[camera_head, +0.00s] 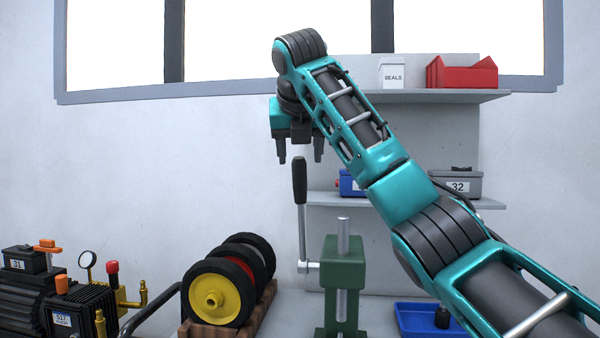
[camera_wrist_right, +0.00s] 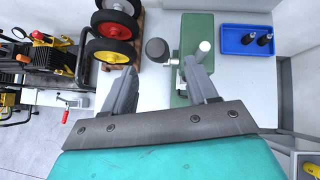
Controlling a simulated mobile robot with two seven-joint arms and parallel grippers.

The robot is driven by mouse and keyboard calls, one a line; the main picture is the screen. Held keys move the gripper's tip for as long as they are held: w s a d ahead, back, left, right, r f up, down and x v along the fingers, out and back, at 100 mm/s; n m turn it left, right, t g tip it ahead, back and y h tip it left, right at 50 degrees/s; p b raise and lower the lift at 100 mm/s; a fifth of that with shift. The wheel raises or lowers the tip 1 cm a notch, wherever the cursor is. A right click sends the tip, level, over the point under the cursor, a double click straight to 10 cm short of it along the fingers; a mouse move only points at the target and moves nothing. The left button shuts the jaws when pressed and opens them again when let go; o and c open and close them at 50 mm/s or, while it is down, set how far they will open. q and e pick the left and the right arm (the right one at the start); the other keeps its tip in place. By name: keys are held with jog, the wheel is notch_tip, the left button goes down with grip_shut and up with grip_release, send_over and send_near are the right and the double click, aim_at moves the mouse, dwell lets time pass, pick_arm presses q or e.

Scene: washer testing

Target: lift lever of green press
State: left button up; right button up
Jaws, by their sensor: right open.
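The green press (camera_head: 343,270) stands on the bench, with a metal ram at its top. Its lever (camera_head: 302,218) points up on the press's left side and ends in a black grip (camera_head: 299,180). My right gripper (camera_head: 300,155) is open and points down just above the grip. In the right wrist view the grip (camera_wrist_right: 157,50) shows end-on between and beyond the open fingers (camera_wrist_right: 162,82), with the green press (camera_wrist_right: 193,65) beside it. The fingers do not appear to touch the grip. My left gripper is in neither view.
Wheels (camera_head: 217,293) stand in a wooden rack left of the press. A black pump with a gauge (camera_head: 87,262) is at far left. A blue tray (camera_head: 420,318) lies to the right. Shelves (camera_head: 425,96) with bins are on the wall behind.

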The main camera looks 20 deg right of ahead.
jog(key=v, duration=0.4)
jog(key=shift+s, duration=0.1)
dwell(0.3)
